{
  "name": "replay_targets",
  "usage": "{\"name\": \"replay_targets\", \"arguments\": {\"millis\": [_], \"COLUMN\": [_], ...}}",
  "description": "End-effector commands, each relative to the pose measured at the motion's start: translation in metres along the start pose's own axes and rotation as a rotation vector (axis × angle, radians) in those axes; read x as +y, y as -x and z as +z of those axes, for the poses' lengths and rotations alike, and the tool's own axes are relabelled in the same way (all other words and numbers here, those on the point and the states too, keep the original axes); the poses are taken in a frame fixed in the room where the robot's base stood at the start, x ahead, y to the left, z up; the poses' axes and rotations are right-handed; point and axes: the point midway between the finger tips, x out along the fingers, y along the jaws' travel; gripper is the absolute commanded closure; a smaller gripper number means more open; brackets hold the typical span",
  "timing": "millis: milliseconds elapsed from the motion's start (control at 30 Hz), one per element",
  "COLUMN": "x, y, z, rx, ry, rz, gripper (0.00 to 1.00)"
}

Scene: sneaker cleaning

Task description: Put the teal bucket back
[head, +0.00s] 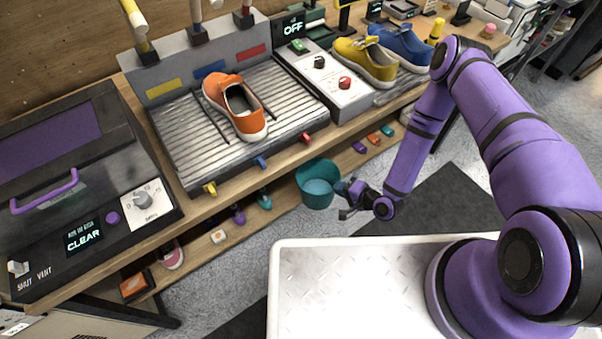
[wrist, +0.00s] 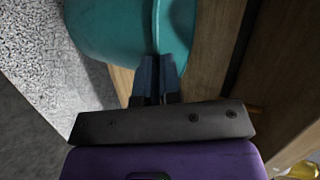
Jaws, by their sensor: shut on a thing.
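The teal bucket (head: 315,181) is in front of the lower wooden shelf, below the edge of the workbench, in the head view. Its open top faces up and something light blue shows inside. My gripper (head: 342,193) is at the bucket's right side, shut on its rim. In the wrist view the bucket (wrist: 105,35) fills the top, and my gripper's fingers (wrist: 157,75) pinch its wall. Whether the bucket's bottom touches the shelf is hidden.
The workbench edge (head: 250,178) runs above the shelf (head: 283,203). The shelf holds a teal item (head: 264,200), a purple item (head: 238,215) and small coloured blocks. An orange sneaker (head: 236,104) rests on the ribbed tray above. My white base top (head: 330,285) is in front.

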Motion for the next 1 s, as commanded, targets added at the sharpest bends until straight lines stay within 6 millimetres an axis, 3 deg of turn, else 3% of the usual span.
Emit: {"name": "replay_targets", "arguments": {"millis": [500,833,1000], "x": [-0.037,-0.046,-0.02], "y": [-0.104,-0.131,-0.14], "z": [-0.037,-0.047,-0.045], "rx": [-0.001,-0.001,-0.001], "ry": [0.003,0.002,0.001], "rz": [-0.004,-0.004,0.0], "gripper": [1.0,1.0,1.0]}}
